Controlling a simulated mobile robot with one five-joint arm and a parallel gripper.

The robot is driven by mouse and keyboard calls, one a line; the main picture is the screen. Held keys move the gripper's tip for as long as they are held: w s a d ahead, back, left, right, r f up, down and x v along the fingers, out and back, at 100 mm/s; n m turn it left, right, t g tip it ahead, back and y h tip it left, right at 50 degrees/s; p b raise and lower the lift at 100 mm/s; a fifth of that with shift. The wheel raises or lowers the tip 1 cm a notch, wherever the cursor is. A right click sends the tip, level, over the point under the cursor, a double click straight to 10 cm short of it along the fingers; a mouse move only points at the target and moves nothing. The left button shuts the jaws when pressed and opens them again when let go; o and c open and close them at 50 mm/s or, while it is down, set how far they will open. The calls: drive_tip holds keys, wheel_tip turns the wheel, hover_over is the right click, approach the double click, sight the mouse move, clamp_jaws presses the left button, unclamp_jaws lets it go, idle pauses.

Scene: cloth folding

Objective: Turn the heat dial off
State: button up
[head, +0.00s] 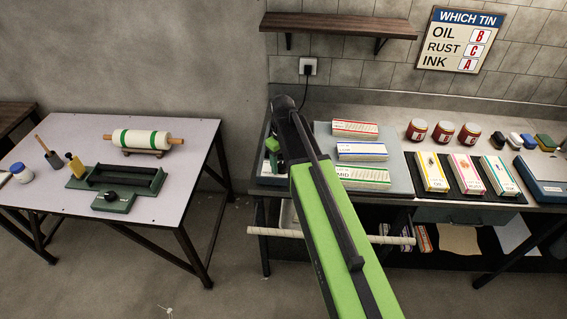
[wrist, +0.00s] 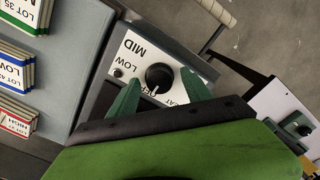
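The heat dial (wrist: 159,77) is a round black knob on a white panel (wrist: 128,62) marked LOW, MID and HEAT. Another label below the knob is partly hidden. A pale mark on the knob points to the lower edge in the wrist view. My gripper (wrist: 161,76) is open, its two green fingers apart on either side of the knob's lower part. I cannot tell whether they touch it. In the head view my arm hides the dial, and a green finger shows at the bench's left end.
Labelled card stacks (head: 356,130) lie beside the dial unit on the bench.

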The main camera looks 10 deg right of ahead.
wheel_tip(320, 180, up, 18)
drive_tip(key=p, duration=1.7)
drive_tip(key=shift+f, duration=0.25)
drive_tip(key=b, duration=1.1)
approach(282, 165)
drive_tip(key=s+f, duration=0.2)
drive_tip(key=s, duration=0.3)
drive_tip(key=s+f+m+b, duration=0.3)
drive_tip(key=s+f+m, duration=0.1)
drive_tip(key=s, duration=0.5)
drive_tip(key=shift+d+m, duration=0.15)
drive_tip(key=shift+m, duration=0.65)
